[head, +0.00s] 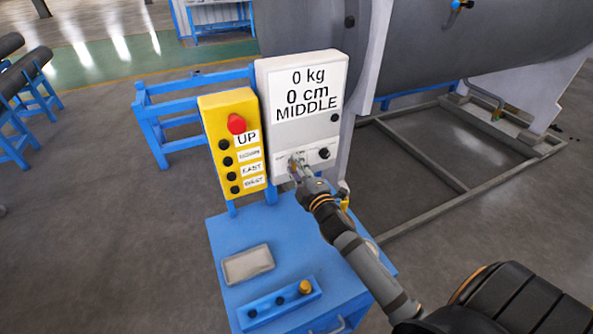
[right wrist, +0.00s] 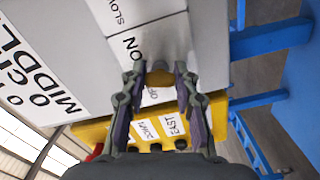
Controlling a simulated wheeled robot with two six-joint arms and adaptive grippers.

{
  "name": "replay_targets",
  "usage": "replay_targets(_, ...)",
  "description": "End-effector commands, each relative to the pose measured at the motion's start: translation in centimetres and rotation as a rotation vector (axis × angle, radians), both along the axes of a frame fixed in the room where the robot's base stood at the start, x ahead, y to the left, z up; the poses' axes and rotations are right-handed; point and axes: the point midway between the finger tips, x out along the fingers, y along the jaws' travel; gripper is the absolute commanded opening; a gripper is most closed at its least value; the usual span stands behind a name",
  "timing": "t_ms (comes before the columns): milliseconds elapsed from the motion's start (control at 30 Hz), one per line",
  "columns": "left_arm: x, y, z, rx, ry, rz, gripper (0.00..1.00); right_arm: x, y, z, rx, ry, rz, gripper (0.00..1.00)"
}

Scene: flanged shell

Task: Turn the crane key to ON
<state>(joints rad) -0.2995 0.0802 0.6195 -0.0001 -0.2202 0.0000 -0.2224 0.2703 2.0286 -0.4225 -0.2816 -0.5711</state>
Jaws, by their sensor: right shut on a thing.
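The crane key (right wrist: 160,77) is a small brass-coloured knob on the light grey control box (head: 264,110). In the right wrist view it sits between the ON and OFF labels; which way it points is hard to tell. My right gripper (head: 298,164) is at the lower left of the box face, its fingers shut on the key, which they mostly hide in the head view. The wrist view shows the fingers (right wrist: 160,72) on both sides of the key. The box display reads 0 kg, 0 cm, MIDDLE. My left gripper is not in view.
A yellow button box (head: 216,128) with a red button (head: 236,123) and several black ones stands left of the control box. A black knob (head: 324,153) is right of the key. Below is a blue cabinet (head: 225,228) with a grey tray (head: 247,264). A large grey shell (head: 480,40) lies behind.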

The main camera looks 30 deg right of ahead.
Motion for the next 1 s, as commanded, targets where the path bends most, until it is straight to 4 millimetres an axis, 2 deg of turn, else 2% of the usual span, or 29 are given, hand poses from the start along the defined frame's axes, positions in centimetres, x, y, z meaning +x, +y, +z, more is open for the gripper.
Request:
replay_targets(500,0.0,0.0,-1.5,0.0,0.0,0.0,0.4,0.0,0.0,-0.2,0.365,-0.021,-0.001,0.0)
replay_targets(1000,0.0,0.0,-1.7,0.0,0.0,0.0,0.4,0.0,0.0,-0.2,0.459,-0.025,0.0,0.0)
